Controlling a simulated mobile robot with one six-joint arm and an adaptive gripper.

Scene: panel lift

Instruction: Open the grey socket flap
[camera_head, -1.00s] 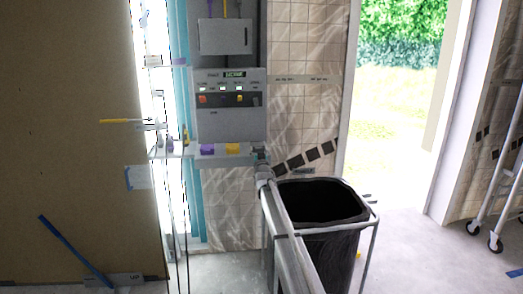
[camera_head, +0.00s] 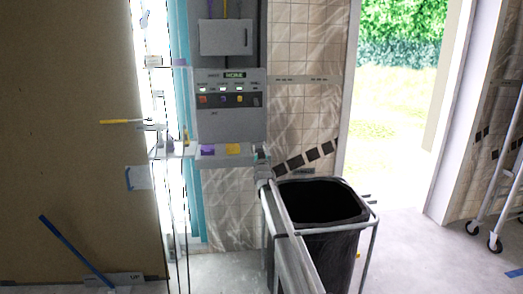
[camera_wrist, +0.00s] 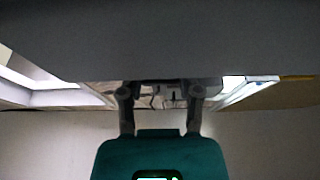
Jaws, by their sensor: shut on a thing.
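The grey control panel (camera_head: 230,127) stands upright on the wall in the head view, with a row of lit lamps and coloured switches. My gripper (camera_head: 262,157) is at the right end of this ledge, where the grey flap cannot be clearly told from my fingers. In the wrist view my two fingers (camera_wrist: 160,92) are apart and reach the edge of a broad grey surface (camera_wrist: 160,40). They are shut on a grey part there, seemingly the flap. Its hinge is hidden.
A black bin (camera_head: 318,203) in a metal frame stands right of my arm. A glass shelf stand (camera_head: 172,157) with small tools is at the left. A wheeled metal frame (camera_head: 500,200) stands far right. Open floor lies between the bin and the doorway.

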